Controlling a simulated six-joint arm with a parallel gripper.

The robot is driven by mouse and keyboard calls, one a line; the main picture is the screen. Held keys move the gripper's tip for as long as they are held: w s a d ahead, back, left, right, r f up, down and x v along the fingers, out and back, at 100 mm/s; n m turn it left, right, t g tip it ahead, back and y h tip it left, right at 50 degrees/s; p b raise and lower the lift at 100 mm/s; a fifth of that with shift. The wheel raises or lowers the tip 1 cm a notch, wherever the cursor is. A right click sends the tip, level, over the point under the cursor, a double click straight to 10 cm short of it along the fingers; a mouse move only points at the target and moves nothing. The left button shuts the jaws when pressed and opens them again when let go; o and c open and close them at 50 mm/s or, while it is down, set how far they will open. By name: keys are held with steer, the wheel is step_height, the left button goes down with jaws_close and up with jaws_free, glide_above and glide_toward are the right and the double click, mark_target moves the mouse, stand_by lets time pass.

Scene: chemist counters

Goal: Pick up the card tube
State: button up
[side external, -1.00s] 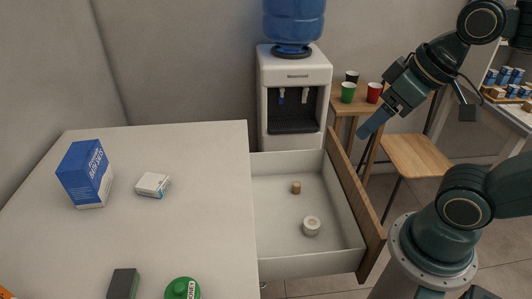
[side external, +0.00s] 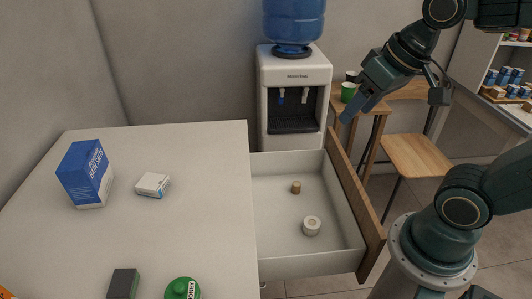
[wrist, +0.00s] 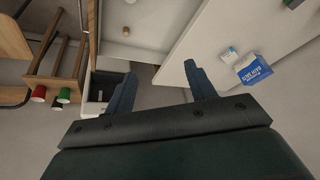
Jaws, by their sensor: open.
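A small brown cylinder, which looks like the card tube (side external: 296,187), stands in the open white drawer (side external: 275,247). In the wrist view the brown tube (wrist: 126,30) shows small near the top, in the drawer. My gripper (side external: 352,110) is in the air above and to the right of the drawer, well apart from the tube. In the wrist view its two blue fingers (wrist: 159,68) are spread with nothing between them.
A white roll (side external: 312,226) lies in the drawer, nearer the camera than the tube. The drawer's wooden front (side external: 352,190) stands on its right side. A counter (side external: 190,235) with boxes is to the left. A water cooler (side external: 293,95) stands behind.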

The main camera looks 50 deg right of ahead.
steer(key=w+d+f+m+g, duration=0.1)
steer(key=w+d+f+m, duration=0.15)
steer(key=w, duration=0.25)
steer(key=w+d+f+m, duration=0.1)
steer(key=w+d+m, duration=0.15)
steer(key=w, duration=0.35)
steer(key=m+g+y, duration=0.2)
steer(key=m, duration=0.8)
glide_above(296, 184)
steer(key=s+a, duration=0.2)
step_height(296, 184, down, 18)
steer(key=d+f+m+y, duration=0.1)
steer(key=d+f+m, duration=0.2)
steer(key=f, duration=0.4)
steer(key=d+f+m+y, duration=0.1)
steer(key=d+f+m, duration=0.2)
steer(key=f, duration=0.5)
steer(key=shift+d, duration=0.35)
steer(key=shift+s+f, duration=0.1)
steer(key=shift+f, duration=0.05)
steer(key=shift+x, duration=4.25)
